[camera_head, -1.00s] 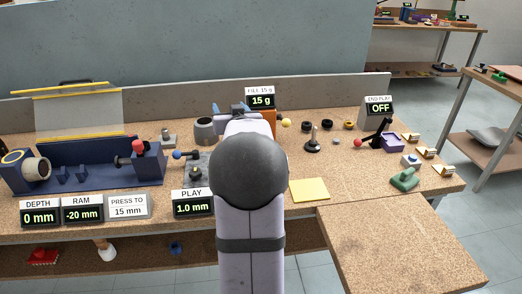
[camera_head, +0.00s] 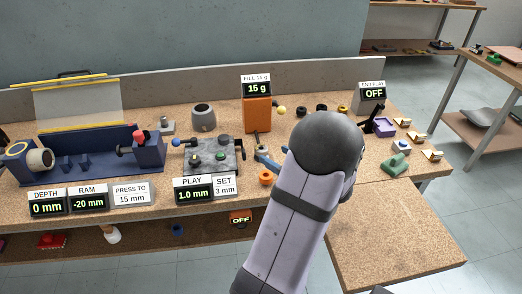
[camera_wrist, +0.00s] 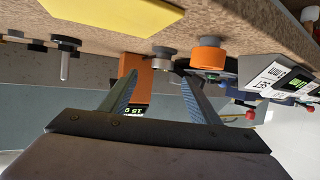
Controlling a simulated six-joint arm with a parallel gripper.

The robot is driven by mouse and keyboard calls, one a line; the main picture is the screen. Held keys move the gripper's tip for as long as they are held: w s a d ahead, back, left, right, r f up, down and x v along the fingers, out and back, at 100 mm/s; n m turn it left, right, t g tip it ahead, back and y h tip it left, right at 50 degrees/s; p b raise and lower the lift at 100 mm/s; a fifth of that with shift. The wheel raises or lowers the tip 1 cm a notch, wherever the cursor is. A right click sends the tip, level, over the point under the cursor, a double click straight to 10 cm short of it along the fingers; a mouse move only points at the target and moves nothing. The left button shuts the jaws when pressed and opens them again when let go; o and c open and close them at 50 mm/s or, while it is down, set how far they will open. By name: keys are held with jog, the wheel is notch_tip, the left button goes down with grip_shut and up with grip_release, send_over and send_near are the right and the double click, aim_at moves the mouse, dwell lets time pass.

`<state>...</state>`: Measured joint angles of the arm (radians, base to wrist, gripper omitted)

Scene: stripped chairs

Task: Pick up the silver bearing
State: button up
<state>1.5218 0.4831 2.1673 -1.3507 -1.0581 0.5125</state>
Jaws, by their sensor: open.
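The silver bearing appears to be the short grey metal cylinder (camera_wrist: 163,57) on the cork bench in the wrist view, where the picture is upside down. It lies beyond the fingertips, roughly in line with the gap between them. My gripper (camera_wrist: 157,80) is open, with nothing between its fingers and apart from the cylinder. In the head view part of my gripper (camera_head: 263,154) shows beside my arm. I cannot make out the bearing in the head view; my arm may hide it.
An orange cylinder (camera_wrist: 208,55) stands beside the bearing; it also shows in the head view (camera_head: 266,178). An orange dispenser (camera_head: 257,115) stands behind. A yellow pad (camera_wrist: 125,12) and a black-topped pin (camera_wrist: 65,50) are nearby. A grey fixture (camera_head: 208,157) sits to the left.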

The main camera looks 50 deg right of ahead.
aim_at(260, 147)
jog(key=shift+x, duration=3.55)
jog(key=shift+w+a, duration=0.1)
jog(key=shift+a, duration=0.1)
jog(key=shift+c, duration=0.4)
jog(key=c, duration=1)
jog(key=shift+r, duration=0.1)
jog(key=shift+c, duration=0.6)
